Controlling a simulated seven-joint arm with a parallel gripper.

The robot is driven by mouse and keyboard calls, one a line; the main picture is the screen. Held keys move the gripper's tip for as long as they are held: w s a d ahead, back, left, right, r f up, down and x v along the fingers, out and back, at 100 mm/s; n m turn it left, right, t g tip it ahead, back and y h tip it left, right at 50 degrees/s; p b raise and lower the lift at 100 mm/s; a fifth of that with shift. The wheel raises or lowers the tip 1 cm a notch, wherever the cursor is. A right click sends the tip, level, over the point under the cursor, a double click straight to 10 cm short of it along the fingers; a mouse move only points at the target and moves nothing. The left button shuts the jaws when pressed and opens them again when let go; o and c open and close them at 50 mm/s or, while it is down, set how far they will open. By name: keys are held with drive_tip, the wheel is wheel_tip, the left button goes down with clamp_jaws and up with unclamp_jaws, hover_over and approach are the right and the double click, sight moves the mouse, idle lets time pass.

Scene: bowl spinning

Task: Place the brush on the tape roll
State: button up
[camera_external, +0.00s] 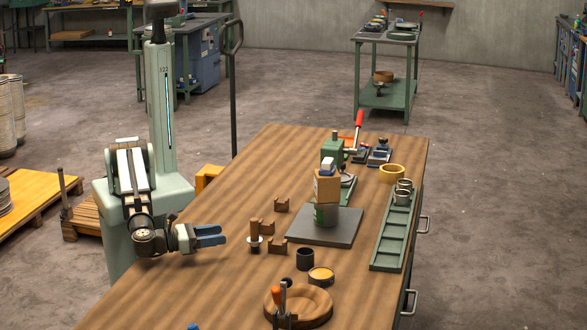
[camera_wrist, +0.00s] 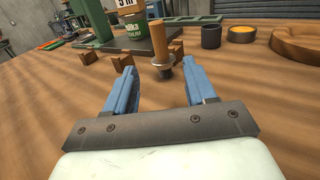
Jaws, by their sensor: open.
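My gripper (camera_external: 222,236) is low at the table's left side, left of the brush. Its blue fingers (camera_wrist: 158,70) are open with nothing between them.
Small brown notched blocks (camera_external: 278,248) stand close to the brush. A dark cup (camera_external: 305,258), an orange-filled tin (camera_external: 320,276) and a round wooden bowl (camera_external: 298,307) are nearer the front. A dark plate (camera_external: 309,233) with stacked containers and a green tray (camera_external: 383,250) lie to the right.

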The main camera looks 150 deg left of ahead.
sight(254, 219)
drive_tip(key=shift+d, duration=0.25)
idle(0.3)
drive_tip(key=shift+d+r, duration=0.35)
drive_tip(key=shift+r, duration=0.2)
drive_tip(key=shift+d+r, duration=0.3)
drive_tip(key=shift+r, duration=0.35)
drive_tip(key=shift+s+x, duration=0.2)
drive_tip(key=shift+x, duration=6.55)
drive_tip(key=shift+c, duration=0.3)
clamp_jaws()
